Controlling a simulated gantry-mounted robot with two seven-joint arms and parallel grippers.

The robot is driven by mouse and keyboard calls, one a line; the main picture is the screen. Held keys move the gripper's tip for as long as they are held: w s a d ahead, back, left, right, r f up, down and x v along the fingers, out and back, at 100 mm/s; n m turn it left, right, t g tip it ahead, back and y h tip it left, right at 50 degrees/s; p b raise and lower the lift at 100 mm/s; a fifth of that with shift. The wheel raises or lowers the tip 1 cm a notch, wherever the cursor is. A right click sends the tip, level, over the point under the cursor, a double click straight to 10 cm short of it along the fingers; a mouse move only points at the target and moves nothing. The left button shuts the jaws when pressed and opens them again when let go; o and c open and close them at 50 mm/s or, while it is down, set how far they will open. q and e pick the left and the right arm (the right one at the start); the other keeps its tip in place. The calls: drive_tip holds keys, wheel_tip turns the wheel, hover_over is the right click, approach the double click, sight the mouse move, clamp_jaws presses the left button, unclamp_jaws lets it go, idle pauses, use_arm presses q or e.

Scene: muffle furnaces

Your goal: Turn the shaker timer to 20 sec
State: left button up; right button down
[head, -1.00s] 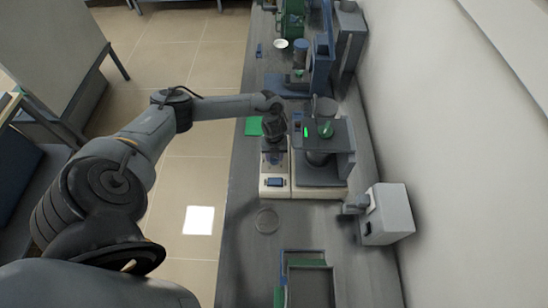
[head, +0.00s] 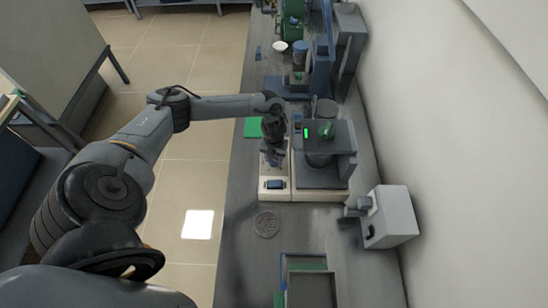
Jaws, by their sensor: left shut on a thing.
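The shaker (head: 320,178) is a cream-based machine with a dark raised platform on its right side and a green-lit mark on top. A cream control strip with a small blue display (head: 275,184) forms its left front. My left gripper (head: 273,160) points down over this strip, just behind the display. It is shut on a small part there, apparently the timer knob, which the fingers and wrist hide. The dial marks and the set time are too small to read. My right gripper is not in view.
A round dish (head: 266,224) lies in front. A grey-white box device (head: 388,216) stands at the right by the wall. Green-edged trays (head: 305,262) lie nearer. A blue stand (head: 322,70) is behind.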

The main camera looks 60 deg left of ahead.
use_arm(q)
drive_tip(key=o, duration=1.1)
drive_tip(key=shift+c, duration=0.2)
drive_tip(key=shift+r, duration=0.1)
wheel_tip(320, 180, up, 11)
drive_tip(key=shift+f, duration=0.2)
